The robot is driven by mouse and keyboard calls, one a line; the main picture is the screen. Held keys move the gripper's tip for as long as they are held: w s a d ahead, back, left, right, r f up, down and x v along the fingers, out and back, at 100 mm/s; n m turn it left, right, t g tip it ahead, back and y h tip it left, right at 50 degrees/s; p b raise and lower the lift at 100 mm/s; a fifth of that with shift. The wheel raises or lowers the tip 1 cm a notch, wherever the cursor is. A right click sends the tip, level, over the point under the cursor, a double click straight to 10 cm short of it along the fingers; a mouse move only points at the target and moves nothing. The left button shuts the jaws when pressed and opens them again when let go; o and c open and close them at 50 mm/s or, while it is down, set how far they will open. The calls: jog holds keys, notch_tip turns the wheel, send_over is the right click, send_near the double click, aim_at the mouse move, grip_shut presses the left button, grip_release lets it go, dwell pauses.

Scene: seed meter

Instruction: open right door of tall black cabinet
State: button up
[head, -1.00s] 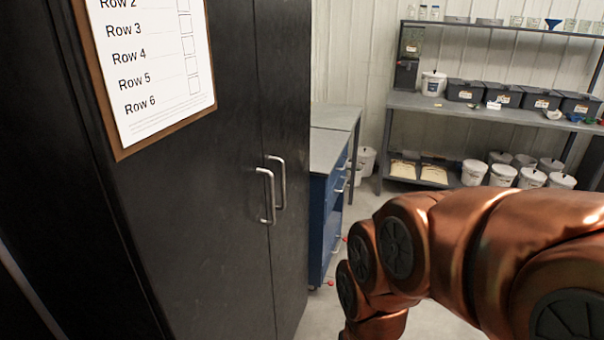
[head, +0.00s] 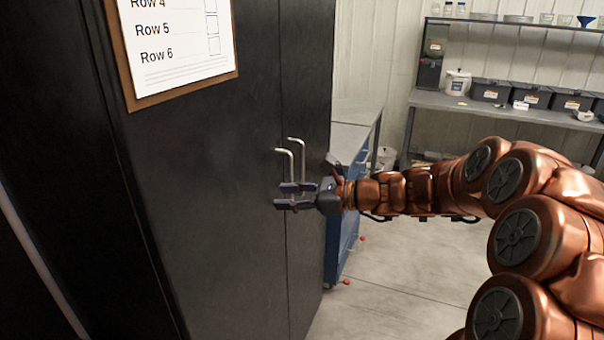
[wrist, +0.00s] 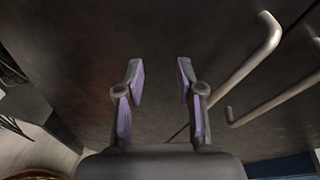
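The tall black cabinet (head: 205,150) fills the left of the head view, with its doors closed. Its right door (head: 308,80) is the narrow, foreshortened panel beyond the seam. Two metal bar handles flank the seam: the left handle (head: 292,163) and the right handle (head: 302,148). My gripper (head: 278,196) overlaps the lower parts of both handles in the head view; contact cannot be told. In the wrist view my gripper (wrist: 160,65) has its fingers apart with nothing between them. Both handles lie right of the fingers there, the nearer-to-centre handle (wrist: 250,72) clearest.
A paper row list on a brown board (head: 180,55) is on the left door. A blue workbench (head: 345,215) stands just beyond the cabinet's right side. A grey shelf (head: 455,105) with several dark bins is at the back right.

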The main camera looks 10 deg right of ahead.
jog(key=w+d+m+t+h+b, duration=0.1)
jog(key=w+d+m+t, duration=0.4)
jog(key=w+d+m, duration=0.5)
jog(key=n+p, duration=0.1)
jog(key=n, duration=0.2)
send_over(302, 190)
jog(key=shift+w+d+f, duration=0.1)
jog(key=shift+w+f, duration=0.2)
jog(key=shift+f, duration=0.05)
grip_shut()
